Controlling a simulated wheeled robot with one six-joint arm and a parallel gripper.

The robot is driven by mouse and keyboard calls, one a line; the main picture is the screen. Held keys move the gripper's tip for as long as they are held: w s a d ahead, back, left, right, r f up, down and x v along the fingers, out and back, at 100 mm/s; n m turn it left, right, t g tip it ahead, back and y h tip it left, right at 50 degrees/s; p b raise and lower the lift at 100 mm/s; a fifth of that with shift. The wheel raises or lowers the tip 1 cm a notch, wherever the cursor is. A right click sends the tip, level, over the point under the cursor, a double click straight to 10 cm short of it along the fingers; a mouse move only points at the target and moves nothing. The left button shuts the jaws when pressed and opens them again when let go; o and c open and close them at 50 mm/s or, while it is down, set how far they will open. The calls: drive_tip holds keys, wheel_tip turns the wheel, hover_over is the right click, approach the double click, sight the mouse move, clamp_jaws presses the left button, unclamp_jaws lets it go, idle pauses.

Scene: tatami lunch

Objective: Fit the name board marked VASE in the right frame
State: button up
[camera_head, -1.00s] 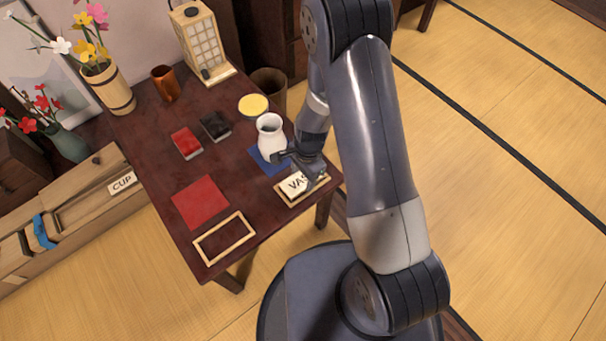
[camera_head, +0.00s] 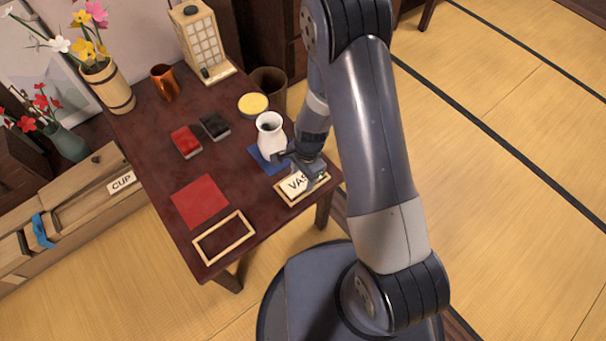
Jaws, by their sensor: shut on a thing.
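The name board marked VASE (camera_head: 294,186) is a pale plate with dark letters, its right part hidden by my gripper. It lies over or in the right wooden frame (camera_head: 289,203), near the table's right front corner. I cannot tell whether it sits fully flat inside the rim. My gripper (camera_head: 306,176) is above the frame and shut on the board. The white vase (camera_head: 270,138) stands on a blue square (camera_head: 256,155) just behind the frame. An empty left wooden frame (camera_head: 210,257) lies at the table's front left.
A red square (camera_head: 199,201) lies behind the left frame. A red box (camera_head: 186,142), a black box (camera_head: 214,125), a yellow-topped round thing (camera_head: 253,103) and a copper cup (camera_head: 165,84) stand farther back. A board marked CUP (camera_head: 122,182) is on the wooden box at left.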

idle(0.3)
drive_tip(key=o, duration=0.9)
drive_tip(key=shift+o, duration=0.8)
wheel_tip(320, 180, up, 11)
drive_tip(key=d+p, duration=0.1)
drive_tip(key=p, duration=0.1)
drive_tip(key=shift+w+p, duration=0.4)
drive_tip(key=shift+f, duration=0.1)
drive_tip(key=shift+f, duration=0.1)
drive_tip(key=f, duration=0.3)
drive_tip(key=f+b, duration=0.1)
drive_tip(key=f, duration=0.2)
drive_tip(key=a+f+b, duration=0.1)
drive_tip(key=f, duration=0.3)
drive_tip(key=shift+s, duration=0.4)
